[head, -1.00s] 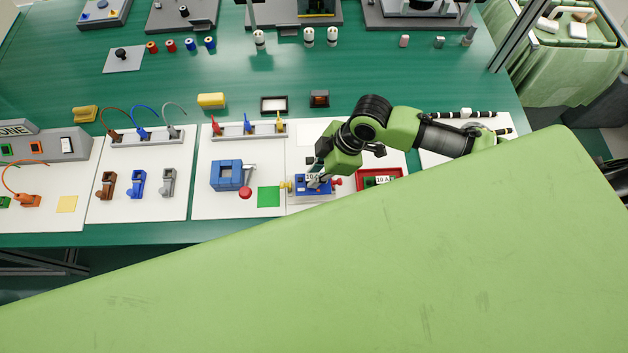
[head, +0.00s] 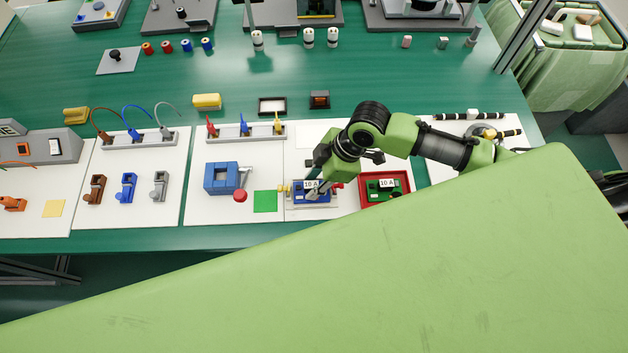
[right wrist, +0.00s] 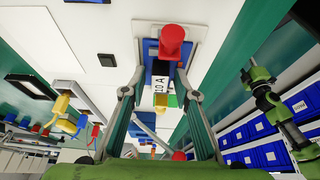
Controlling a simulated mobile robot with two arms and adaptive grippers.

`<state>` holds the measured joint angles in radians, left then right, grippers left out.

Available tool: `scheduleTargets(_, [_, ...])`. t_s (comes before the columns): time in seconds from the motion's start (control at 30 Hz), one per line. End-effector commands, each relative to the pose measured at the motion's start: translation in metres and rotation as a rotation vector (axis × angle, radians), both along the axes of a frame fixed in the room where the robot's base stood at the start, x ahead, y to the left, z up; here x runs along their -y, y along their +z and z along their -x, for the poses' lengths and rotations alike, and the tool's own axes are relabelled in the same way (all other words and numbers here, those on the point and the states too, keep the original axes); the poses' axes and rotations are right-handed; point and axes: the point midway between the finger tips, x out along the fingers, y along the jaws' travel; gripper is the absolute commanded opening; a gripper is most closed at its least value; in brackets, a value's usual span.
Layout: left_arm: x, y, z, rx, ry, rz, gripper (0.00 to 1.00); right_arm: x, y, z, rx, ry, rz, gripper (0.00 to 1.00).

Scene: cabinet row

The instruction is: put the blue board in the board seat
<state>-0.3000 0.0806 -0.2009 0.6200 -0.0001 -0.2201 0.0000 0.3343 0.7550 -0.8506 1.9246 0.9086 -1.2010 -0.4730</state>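The blue board (head: 300,197), with a white 10 A label, is at the board seat (head: 334,205) on a white panel. The seat has a yellow knob at its left and a red one at its right. In the right wrist view the board (right wrist: 149,73) lies between the fingers, with the seat's red knob (right wrist: 172,37) beyond. My right gripper (head: 317,192) reaches down over the board, and its fingers (right wrist: 160,75) appear closed on its sides. Whether the board is fully down in the seat is hard to tell.
A red tray (head: 364,199) with a green 10 A board (head: 374,188) is right of the seat. A green square (head: 265,201) and a blue block with a red-knobbed lever (head: 221,178) are at its left. My green body hides the lower right.

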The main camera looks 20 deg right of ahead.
Motion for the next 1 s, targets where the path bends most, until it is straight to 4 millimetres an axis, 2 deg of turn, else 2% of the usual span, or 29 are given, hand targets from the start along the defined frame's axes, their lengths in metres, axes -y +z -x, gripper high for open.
scheduleTargets(0.3, [0.001,0.0,0.0,0.0,0.0,0.001,0.4,0.0,0.001,0.0,0.0,0.0,-0.001,0.32])
scheduleTargets(0.47, [0.001,0.0,0.0,0.0,0.0,0.001,0.4,0.003,0.011,0.0,0.003,0.0,-0.001,0.32])
scheduleTargets(0.8, [0.001,-0.004,0.0,0.001,0.001,0.001,0.4,0.029,0.076,0.007,0.005,0.0,0.0,0.32])
scheduleTargets(1.0, [0.001,-0.005,0.0,0.001,0.001,0.001,0.4,0.04,0.104,0.011,0.003,0.0,0.0,0.32])
